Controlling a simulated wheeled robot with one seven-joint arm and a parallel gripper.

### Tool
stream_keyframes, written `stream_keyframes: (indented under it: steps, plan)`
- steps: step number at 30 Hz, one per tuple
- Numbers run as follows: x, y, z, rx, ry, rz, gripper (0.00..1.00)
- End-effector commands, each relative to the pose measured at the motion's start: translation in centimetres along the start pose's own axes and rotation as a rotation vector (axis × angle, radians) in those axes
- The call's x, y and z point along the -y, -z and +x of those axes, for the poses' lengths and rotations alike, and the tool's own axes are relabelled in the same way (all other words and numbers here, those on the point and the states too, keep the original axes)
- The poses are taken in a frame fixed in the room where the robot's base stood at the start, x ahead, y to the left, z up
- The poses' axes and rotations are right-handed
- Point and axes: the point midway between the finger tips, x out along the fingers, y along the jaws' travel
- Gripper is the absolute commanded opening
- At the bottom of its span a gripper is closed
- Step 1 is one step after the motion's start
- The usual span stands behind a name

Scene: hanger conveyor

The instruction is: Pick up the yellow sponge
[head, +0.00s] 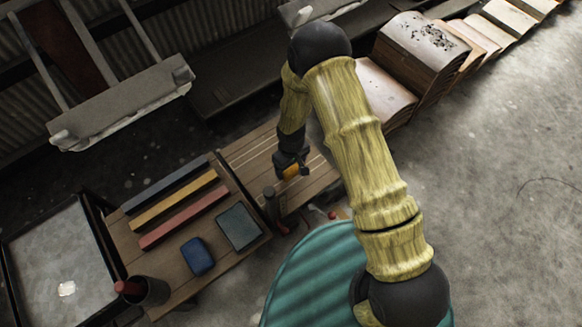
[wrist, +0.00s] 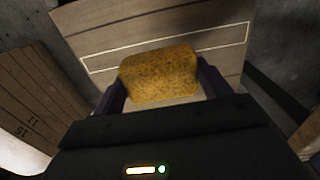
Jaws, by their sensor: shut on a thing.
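The yellow sponge (wrist: 160,75) is a rough, orange-yellow block between the two dark fingers of my gripper (wrist: 162,92) in the wrist view. My gripper is shut on it, with a finger at each side. In the head view, the sponge (head: 291,171) shows small and partly covered by my gripper (head: 293,172), over the wooden board with pale lines. I cannot tell from these frames whether the sponge touches the board or is held above it.
A wooden table (head: 185,283) at left holds blue, yellow and red bars, a blue block (head: 197,256), a grey-blue pad (head: 238,227) and a dark cup (head: 149,292). A teal rounded surface (head: 315,275) is in front. Large open books (head: 420,50) stand at upper right.

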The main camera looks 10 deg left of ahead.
Motion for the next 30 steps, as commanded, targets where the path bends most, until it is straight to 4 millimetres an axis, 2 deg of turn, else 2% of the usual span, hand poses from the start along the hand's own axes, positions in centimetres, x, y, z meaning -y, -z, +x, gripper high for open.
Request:
stream_keyframes:
  steps: [1, 3, 8, 25, 26, 28, 30]
  plan:
    - [0.0, 0.0, -1.7, -0.001, 0.000, 0.000, 0.55]
    - [0.0, 0.1, -2.9, -0.002, 0.000, 0.000, 0.55]
    - [0.0, 0.0, -4.4, 0.000, 0.000, -0.001, 0.55]
    - [0.0, 0.0, -4.5, 0.000, 0.000, -0.001, 0.55]
    - [0.0, 0.0, -4.5, 0.000, 0.000, -0.001, 0.73]
    - [0.0, 0.0, -4.5, 0.000, 0.000, -0.001, 0.59]
    - [0.0, 0.0, -4.5, 0.000, 0.000, -0.001, 0.58]
